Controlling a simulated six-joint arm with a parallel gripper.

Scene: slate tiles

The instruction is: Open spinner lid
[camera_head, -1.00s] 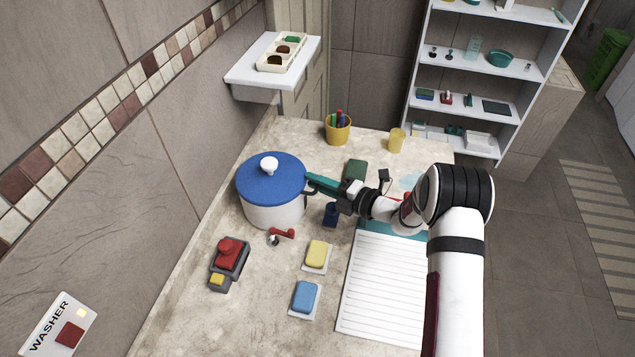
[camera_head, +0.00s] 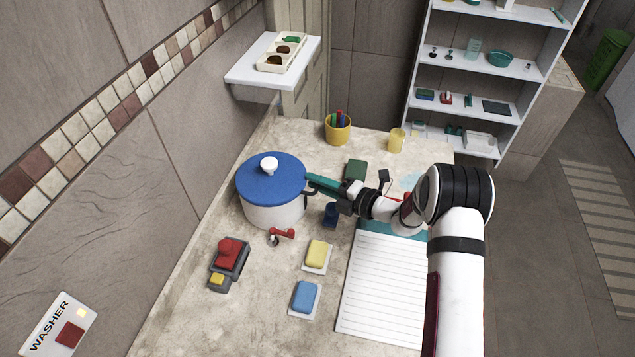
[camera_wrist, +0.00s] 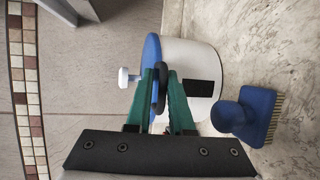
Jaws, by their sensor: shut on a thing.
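The spinner is a white round tub (camera_head: 272,214) with a blue lid (camera_head: 262,186) and a white knob (camera_head: 269,165) on top. It stands at the left of the counter, and the lid sits flat on the tub. My gripper (camera_head: 309,181) is at the right side of the spinner, near the lid's rim. In the wrist view its green fingers (camera_wrist: 161,92) are shut on a dark loop-shaped handle (camera_wrist: 160,90) at the lid's edge. The tub (camera_wrist: 197,62), the lid (camera_wrist: 151,52) and the knob (camera_wrist: 126,77) also show there. A black patch (camera_wrist: 201,87) is on the tub's side.
A blue brush (camera_wrist: 247,114) stands close to the tub. A red-handled item (camera_head: 281,235), yellow sponge (camera_head: 317,253), blue sponge (camera_head: 305,296) and red-and-grey device (camera_head: 229,260) lie in front. A yellow cup with pens (camera_head: 338,130) stands behind. The tiled wall is close on the left.

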